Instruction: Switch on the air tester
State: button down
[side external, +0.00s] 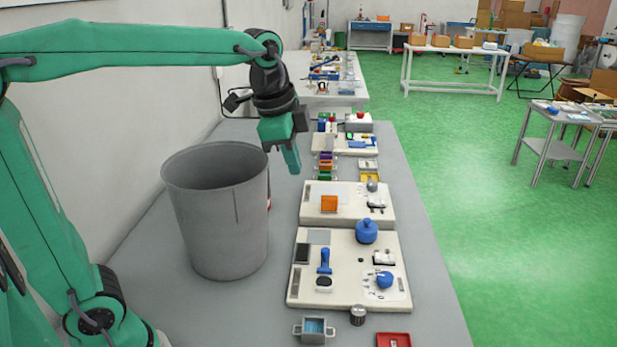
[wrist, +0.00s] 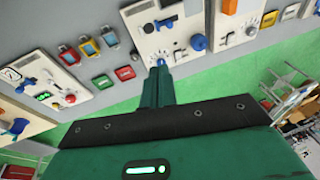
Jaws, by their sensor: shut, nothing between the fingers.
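No readable label marks the air tester, so I cannot tell which of the cream panels it is. My gripper (side external: 293,165) hangs above the bench, fingers pointing down and closed on nothing. In the wrist view my gripper's tips (wrist: 160,68) overlap the lower edge of a cream panel (wrist: 148,42), by a small blue knob (wrist: 160,63); contact cannot be told. Another cream panel (wrist: 28,68) at the left has a red button (wrist: 70,98) and a green-lit display (wrist: 42,96).
A tall grey bin (side external: 215,225) stands left of the panels. Nearer panels hold an orange block (side external: 329,203), a blue round-topped part (side external: 366,231) and a blue-handled part (side external: 324,260). A grey cup (side external: 314,330) and red tray (side external: 393,340) sit at the front.

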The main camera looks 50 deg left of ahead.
jog(key=w+d+m+g, duration=0.1)
jog(key=w+d+m, duration=0.1)
jog(key=w+m, duration=0.35)
jog(key=m+g, duration=0.3)
jog(key=m, duration=0.8)
send_over(378, 256)
jog(key=w+d, duration=0.1)
notch_tip(378, 256, down, 12)
jog(key=shift+w+d+f+m, duration=0.15)
jog(key=shift+w+f+m, duration=0.05)
jog(key=shift+f, duration=0.2)
jog(key=shift+w+d+f+m, duration=0.15)
jog(key=shift+f, duration=0.2)
jog(key=f, duration=0.4)
jog(key=s+a+f, duration=0.1)
jog(key=f, duration=0.8)
jog(key=shift+s+a+f, duration=0.2)
jog(key=shift+f, duration=0.2)
